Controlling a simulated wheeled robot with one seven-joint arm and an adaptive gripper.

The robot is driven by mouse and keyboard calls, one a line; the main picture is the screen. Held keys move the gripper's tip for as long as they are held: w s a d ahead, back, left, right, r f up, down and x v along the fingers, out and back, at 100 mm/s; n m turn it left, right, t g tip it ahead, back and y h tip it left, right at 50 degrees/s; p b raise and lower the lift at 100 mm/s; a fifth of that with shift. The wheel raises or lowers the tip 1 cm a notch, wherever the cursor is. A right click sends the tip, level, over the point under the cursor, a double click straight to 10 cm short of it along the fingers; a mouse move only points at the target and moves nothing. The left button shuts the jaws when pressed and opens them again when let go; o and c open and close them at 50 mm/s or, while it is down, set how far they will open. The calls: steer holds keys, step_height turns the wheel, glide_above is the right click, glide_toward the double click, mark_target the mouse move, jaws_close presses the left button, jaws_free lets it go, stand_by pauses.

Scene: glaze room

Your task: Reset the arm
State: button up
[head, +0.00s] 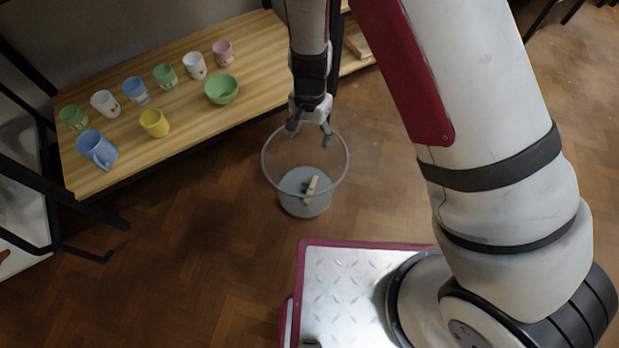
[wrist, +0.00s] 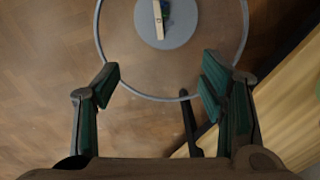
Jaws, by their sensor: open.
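My gripper (head: 310,130) hangs from the arm, pointing down above a grey bucket-like container (head: 305,205) with a raised ring rim. In the wrist view my gripper (wrist: 160,85) is open, its two fingers wide apart with nothing between them. The container (wrist: 180,40) shows beyond the fingertips in that view. A small light wooden-looking piece (head: 311,188) lies inside it, with something dark beside it. The piece also shows in the wrist view (wrist: 158,18).
A wooden shelf (head: 190,115) at the left holds several cups, a blue mug (head: 97,149), a yellow cup (head: 154,123) and a green bowl (head: 221,89). Dark metal frame bars stand at the far left. The wooden floor (head: 190,250) in front is clear.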

steer(key=shift+r, duration=0.3)
